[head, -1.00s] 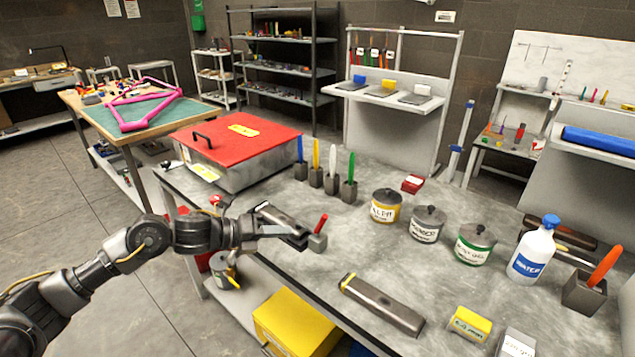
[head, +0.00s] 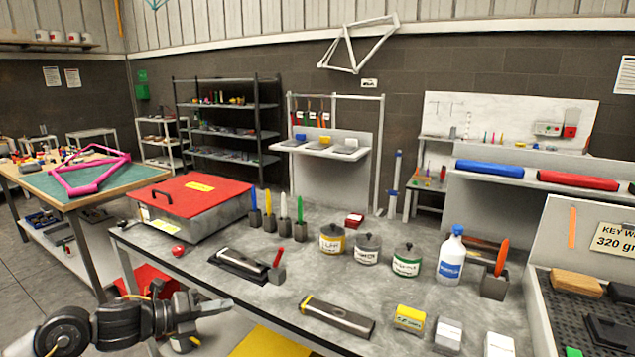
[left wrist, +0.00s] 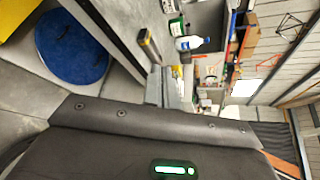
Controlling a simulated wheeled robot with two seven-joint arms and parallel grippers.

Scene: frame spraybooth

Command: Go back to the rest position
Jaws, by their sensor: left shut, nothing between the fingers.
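My left gripper (head: 222,306) is shut and empty in the head view. It is low at the left, in front of the grey workbench's (head: 215,254) front edge and apart from the things on top. My left arm comes in from the lower left corner. My right gripper is not in view. The left wrist view is turned on its side.
The bench holds a red-lidded box (head: 190,195), several lidded tins (head: 367,250), a white bottle (head: 452,257) and a dark bar tool (head: 338,317) near the front edge. A yellow container (head: 268,344) sits below the edge. Open floor lies at the left.

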